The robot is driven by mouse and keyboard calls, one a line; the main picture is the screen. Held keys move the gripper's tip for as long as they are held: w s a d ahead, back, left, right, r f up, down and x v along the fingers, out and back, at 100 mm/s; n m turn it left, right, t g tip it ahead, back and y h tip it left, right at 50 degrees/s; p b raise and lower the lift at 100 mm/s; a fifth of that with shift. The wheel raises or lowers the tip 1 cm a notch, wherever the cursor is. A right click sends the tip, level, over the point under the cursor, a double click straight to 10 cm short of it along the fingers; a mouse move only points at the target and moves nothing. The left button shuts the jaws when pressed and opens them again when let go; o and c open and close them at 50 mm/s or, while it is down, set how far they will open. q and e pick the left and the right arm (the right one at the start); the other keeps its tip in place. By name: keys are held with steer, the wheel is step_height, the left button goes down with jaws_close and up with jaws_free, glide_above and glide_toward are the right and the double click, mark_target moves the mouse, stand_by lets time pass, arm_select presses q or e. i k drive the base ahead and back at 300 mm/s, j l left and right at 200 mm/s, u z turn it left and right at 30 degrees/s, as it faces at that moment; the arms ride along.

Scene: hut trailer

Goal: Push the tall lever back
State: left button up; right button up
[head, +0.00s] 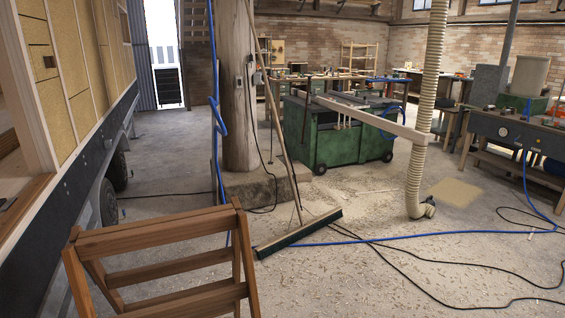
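No tall lever can be made out with certainty in the head view. The green machine (345,140) on small wheels stands in the middle distance, with a long pale beam (362,116) at its top. Small pale upright parts show at its front, too small to tell what they are. Neither of my grippers is in view.
A wooden stepladder (172,240) stands close in front at the left, beside the trailer (75,150). A broom (298,235) leans by a thick wooden post (238,90). A ribbed hose (418,160) hangs down, and cables cross the shaving-strewn floor (370,275). A workbench (510,130) is at right.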

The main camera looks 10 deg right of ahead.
mark_target(309, 78)
steer(key=i+l+z, duration=0.2)
steer(key=l+z, duration=0.3)
steer(key=i+l+z, duration=0.25)
steer(key=l+z, duration=0.25)
steer(key=i+l+z, duration=0.35)
steer(key=z, duration=0.15)
steer(key=i+l+z, duration=0.3)
steer(key=z, duration=0.2)
steer(key=i+l+z, duration=0.1)
steer(key=i+z, duration=0.3)
steer(key=i, duration=1.6)
steer(key=i+j+u, duration=0.35)
steer(key=i, duration=0.25)
steer(key=i+u, duration=0.35)
steer(key=i, duration=0.25)
steer(key=i+l+u, duration=0.15)
steer(key=i+u, duration=0.15)
steer(key=i, duration=0.3)
steer(key=i+l+u, duration=0.35)
steer(key=i, duration=0.3)
steer(key=i+u, duration=0.2)
steer(key=i, duration=3)
steer(key=i+u, duration=0.75)
steer(key=i, duration=0.25)
steer(key=i+l+u, duration=0.25)
steer(key=i+u, duration=0.15)
steer(key=i+l+u, duration=0.35)
steer(key=i+j+u, duration=0.2)
steer(key=i+u, duration=0.7)
steer(key=i, duration=0.5)
